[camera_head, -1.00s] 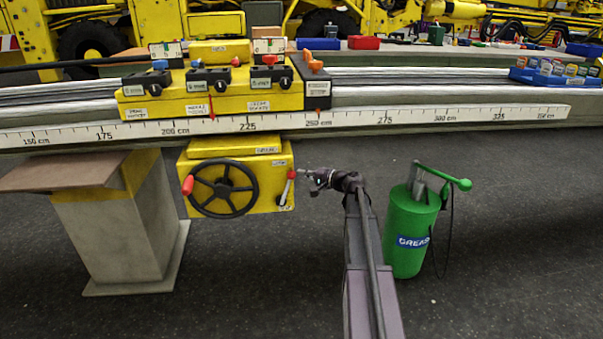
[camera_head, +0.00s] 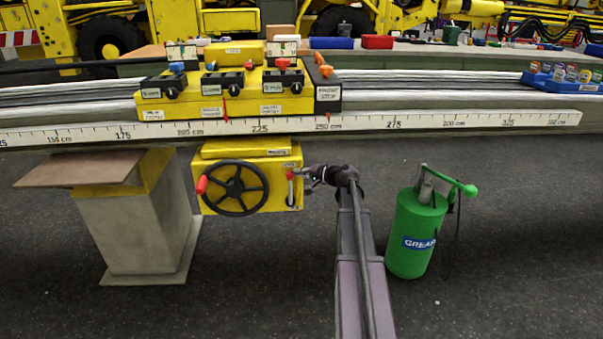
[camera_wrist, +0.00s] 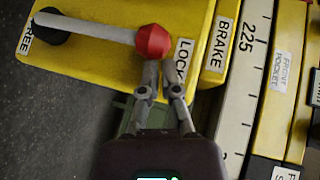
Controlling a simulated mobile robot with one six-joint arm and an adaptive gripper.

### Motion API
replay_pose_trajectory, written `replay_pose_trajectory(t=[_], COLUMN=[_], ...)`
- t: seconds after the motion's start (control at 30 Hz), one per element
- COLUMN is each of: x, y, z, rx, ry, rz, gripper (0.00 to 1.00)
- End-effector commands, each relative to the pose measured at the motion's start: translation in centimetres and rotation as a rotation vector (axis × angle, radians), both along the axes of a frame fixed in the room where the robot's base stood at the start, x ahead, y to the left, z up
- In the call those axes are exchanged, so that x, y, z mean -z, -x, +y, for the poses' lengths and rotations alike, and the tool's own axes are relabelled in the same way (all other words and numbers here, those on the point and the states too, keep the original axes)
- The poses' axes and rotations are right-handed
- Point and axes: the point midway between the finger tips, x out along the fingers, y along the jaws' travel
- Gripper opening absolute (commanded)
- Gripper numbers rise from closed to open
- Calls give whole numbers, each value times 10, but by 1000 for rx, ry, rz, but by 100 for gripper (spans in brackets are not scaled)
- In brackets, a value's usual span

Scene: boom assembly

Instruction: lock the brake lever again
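The brake lever is a pale bar with a red knob (camera_wrist: 153,41) on a black pivot (camera_wrist: 48,22). It is mounted on the yellow brake box, with the knob beside the LOCK label (camera_wrist: 182,62) and the pivot near the FREE label (camera_wrist: 25,40). In the head view the lever (camera_head: 291,185) stands nearly upright at the box's right side, knob up. My gripper (camera_wrist: 162,65) is at the knob, its fingertips close together with a small gap. The left fingertip meets or overlaps the knob's edge; I cannot tell if it touches. The knob is not between the fingers.
A black handwheel (camera_head: 236,189) is left of the lever on the same box. The scaled rail (camera_head: 400,122) runs above. A green grease pump (camera_head: 415,235) stands right of my arm. A grey pedestal (camera_head: 145,235) stands left; floor between is clear.

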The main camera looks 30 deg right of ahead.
Motion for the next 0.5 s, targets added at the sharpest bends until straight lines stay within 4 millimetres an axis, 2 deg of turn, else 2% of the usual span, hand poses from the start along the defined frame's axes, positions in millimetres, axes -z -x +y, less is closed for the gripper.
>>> replay_pose_trajectory(t=[0.23, 0.5], x=[0, -6], y=[1, 3], z=[0, -12], rx=[-5, -1], ry=[-5, -4], rz=[0, 0], gripper=[0, 0])
